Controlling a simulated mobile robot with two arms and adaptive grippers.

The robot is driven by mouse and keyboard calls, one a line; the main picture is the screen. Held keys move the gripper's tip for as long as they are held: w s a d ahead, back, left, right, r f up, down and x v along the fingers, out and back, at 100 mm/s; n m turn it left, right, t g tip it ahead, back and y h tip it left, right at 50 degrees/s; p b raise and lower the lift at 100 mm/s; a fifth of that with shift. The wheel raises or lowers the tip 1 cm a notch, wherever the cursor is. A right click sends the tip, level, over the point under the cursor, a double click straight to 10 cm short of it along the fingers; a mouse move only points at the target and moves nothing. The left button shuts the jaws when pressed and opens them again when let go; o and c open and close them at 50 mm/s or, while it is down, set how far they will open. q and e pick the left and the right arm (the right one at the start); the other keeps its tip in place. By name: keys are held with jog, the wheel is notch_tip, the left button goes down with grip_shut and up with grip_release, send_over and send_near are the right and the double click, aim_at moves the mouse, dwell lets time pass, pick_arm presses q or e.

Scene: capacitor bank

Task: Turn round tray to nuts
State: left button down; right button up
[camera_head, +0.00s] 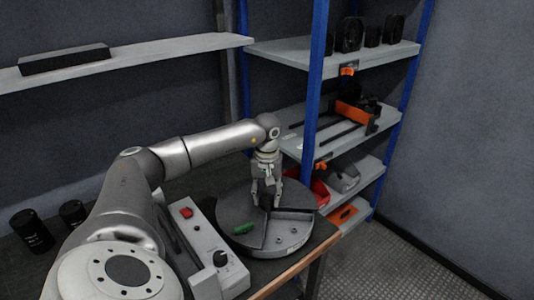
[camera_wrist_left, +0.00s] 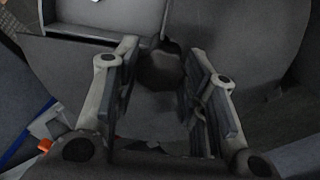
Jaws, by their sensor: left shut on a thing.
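The round grey tray (camera_head: 233,207) sits on the workbench and is split into sections by low walls. A small green piece (camera_head: 243,228) lies in its front left section. My left gripper (camera_head: 266,203) points down at the tray's middle and is shut on a dark round knob there. In the left wrist view the knob (camera_wrist_left: 160,68) shows between the fingertips, and the left gripper (camera_wrist_left: 165,85) spans it on both sides. I cannot make out nuts clearly. My right gripper is not in view.
A control box (camera_head: 200,240) with a red switch and a black dial stands left of the tray. Black cylinders (camera_head: 32,231) stand at the far left. A blue-posted shelf rack (camera_head: 316,80) with tools and a red bin (camera_head: 320,191) stands close behind the tray. Floor (camera_head: 420,265) is clear at the right.

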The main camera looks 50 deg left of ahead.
pick_arm(q)
jog(key=c, duration=0.9)
grip_release()
notch_tip(320, 180, up, 12)
jog(key=shift+r, duration=0.1)
